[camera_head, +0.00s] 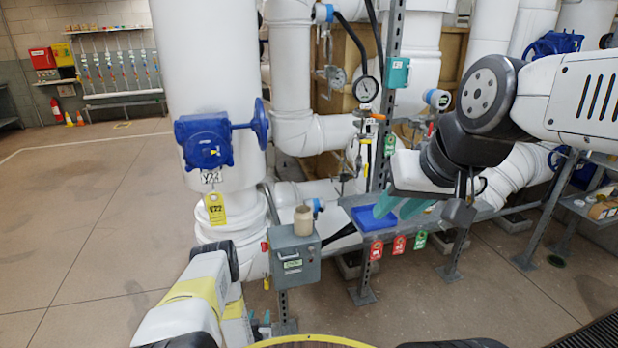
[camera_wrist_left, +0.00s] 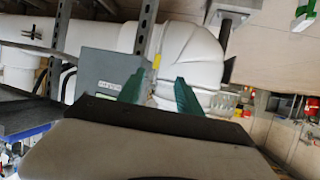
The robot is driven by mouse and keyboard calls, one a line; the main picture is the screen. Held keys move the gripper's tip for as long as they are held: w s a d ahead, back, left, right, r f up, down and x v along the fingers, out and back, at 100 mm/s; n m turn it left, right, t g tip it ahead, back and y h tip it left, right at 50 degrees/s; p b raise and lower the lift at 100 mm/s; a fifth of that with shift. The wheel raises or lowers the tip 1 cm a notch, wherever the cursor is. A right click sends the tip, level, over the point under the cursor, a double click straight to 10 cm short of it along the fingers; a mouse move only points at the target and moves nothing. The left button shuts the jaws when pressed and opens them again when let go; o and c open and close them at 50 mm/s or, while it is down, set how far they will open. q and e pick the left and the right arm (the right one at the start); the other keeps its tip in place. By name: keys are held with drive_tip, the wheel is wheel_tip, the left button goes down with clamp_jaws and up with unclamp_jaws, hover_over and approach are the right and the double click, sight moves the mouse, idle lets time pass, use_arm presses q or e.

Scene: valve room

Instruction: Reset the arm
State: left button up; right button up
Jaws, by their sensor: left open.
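My left arm comes in from the lower left in the head view. Its gripper (camera_head: 260,318) is low beside the grey control box, with teal fingertips partly hidden behind my arm. In the left wrist view the two teal fingers (camera_wrist_left: 158,92) stand apart with nothing held between them. My right arm reaches in from the right with its wrist bent down. Its gripper (camera_head: 398,206) has teal fingers spread apart over the blue tray (camera_head: 366,223) on the metal shelf. No object shows between them; whether the fingers touch the tray is unclear.
The grey box (camera_head: 292,262) with a beige cup-like cap is near my left gripper. A thick white pipe with a blue valve (camera_head: 205,142) and yellow tag (camera_head: 215,208) stands behind. Red and green tags (camera_head: 398,245) hang from the shelf edge. Open floor (camera_head: 85,225) lies left.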

use_arm(q)
drive_tip(key=w+a+r+g, duration=0.1)
drive_tip(key=w+r, duration=0.6)
drive_tip(key=r, duration=0.4)
drive_tip(key=w+a+r+g, duration=0.1)
drive_tip(key=w+a+r, duration=0.1)
drive_tip(key=w+r, duration=0.7)
drive_tip(key=s+d+r+g, duration=0.1)
drive_tip(key=s+r, duration=0.1)
drive_tip(key=r, duration=1)
drive_tip(key=s+d+r, duration=0.1)
drive_tip(key=r, duration=1.1)
drive_tip(key=s+d+r+g+h, duration=0.2)
drive_tip(key=s+d+r, duration=0.1)
drive_tip(key=s+r, duration=1.55)
drive_tip(key=s+d+r+g, duration=0.1)
drive_tip(key=s+r, duration=0.1)
drive_tip(key=s, duration=0.9)
drive_tip(key=s+d+r+g, duration=0.1)
drive_tip(key=s+r, duration=0.1)
drive_tip(key=s, duration=0.9)
drive_tip(key=shift+r+m, duration=0.3)
drive_tip(key=shift+m, duration=0.1)
